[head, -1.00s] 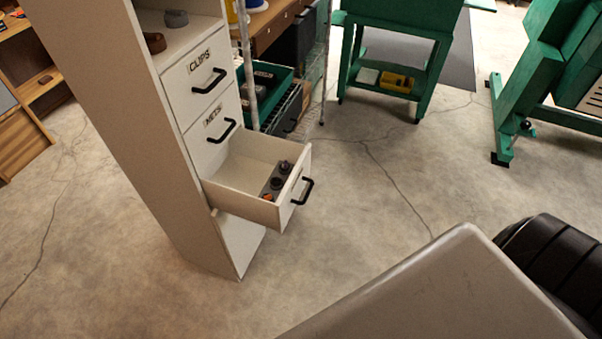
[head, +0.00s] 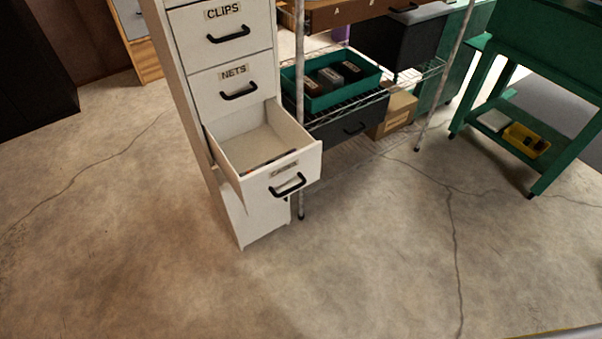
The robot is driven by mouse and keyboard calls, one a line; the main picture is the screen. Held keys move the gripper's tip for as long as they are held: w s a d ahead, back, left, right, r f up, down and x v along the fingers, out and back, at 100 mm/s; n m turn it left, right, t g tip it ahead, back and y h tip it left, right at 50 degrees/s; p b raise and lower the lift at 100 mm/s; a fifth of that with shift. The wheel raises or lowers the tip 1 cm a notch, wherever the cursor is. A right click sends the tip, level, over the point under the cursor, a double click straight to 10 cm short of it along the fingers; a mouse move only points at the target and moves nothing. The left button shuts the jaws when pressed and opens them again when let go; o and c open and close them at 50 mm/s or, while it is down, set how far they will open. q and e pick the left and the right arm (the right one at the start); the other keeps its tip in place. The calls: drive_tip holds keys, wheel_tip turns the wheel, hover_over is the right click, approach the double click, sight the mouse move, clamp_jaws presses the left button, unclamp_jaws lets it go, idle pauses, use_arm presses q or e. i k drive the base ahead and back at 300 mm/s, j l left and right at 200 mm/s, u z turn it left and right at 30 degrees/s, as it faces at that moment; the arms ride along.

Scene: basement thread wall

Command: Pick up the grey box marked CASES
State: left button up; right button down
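I cannot make out a grey box marked CASES in the head view. A white cabinet (head: 228,60) stands left of the middle, with its lowest drawer (head: 240,152) pulled open. The label (head: 284,171) on that drawer's front is small and blurred; it seems to begin with CA. Low inside, thin dark and reddish edges of some contents (head: 262,163) show just behind the drawer front, which hides the rest. Neither of my grippers is in view.
A green cart (head: 490,120) with a yellow bin (head: 527,140) stands right. The foreground floor (head: 350,265) is clear.

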sight(332, 80)
drive_tip(key=i+l, duration=0.45)
drive_tip(key=l, duration=0.25)
drive_tip(key=i+l, duration=0.25)
drive_tip(key=l, duration=0.1)
